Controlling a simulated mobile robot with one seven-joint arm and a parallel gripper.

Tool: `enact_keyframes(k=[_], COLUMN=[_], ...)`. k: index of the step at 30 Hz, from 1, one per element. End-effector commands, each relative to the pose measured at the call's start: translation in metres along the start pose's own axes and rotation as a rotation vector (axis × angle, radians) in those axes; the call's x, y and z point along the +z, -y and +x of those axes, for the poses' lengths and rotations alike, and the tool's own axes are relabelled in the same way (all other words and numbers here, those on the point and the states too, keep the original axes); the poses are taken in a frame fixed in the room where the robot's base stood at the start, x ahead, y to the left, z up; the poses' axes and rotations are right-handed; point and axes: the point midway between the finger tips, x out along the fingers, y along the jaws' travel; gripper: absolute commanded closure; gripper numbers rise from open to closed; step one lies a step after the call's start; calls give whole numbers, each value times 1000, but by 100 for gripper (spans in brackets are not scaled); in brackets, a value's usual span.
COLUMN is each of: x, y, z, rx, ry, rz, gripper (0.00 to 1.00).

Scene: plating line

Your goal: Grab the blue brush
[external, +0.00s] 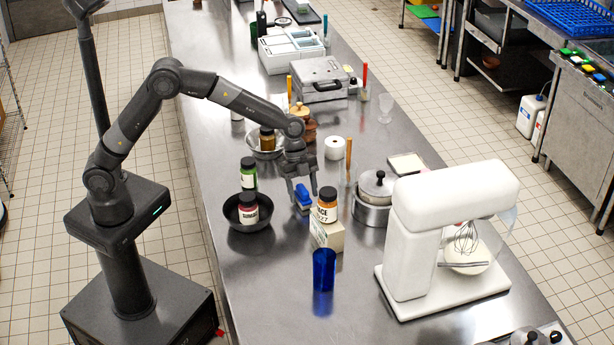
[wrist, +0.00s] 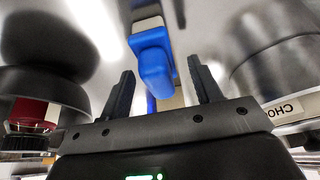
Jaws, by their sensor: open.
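A blue thing, apparently the blue brush (external: 303,196), is on the steel counter at the middle of the external view. It shows larger in the wrist view (wrist: 154,66), with a blue upper part and a pale band beyond it. My gripper (external: 303,188) points down over it with its fingers apart. In the wrist view the blue part lies between the two dark fingers of my gripper (wrist: 161,72), with a gap on each side. I cannot tell whether either finger touches it. The fingers hide part of it in the external view.
A dark bowl (external: 236,222) with a jar (external: 248,208) stands to the left. An orange-lidded jar (external: 327,205) on a pale box (external: 326,236) stands close right. A blue cup (external: 324,272), a pot (external: 370,214) and a white mixer (external: 420,230) are nearby.

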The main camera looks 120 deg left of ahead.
Motion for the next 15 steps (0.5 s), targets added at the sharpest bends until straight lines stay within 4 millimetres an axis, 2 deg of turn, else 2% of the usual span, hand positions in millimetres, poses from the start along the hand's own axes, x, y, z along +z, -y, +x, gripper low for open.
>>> enact_keyframes(k=[3,10,15], x=[0,0,0], y=[0,0,0], z=[10,10,10], rx=[1,0,0], ry=[1,0,0], rz=[-1,0,0], gripper=[42,42,56])
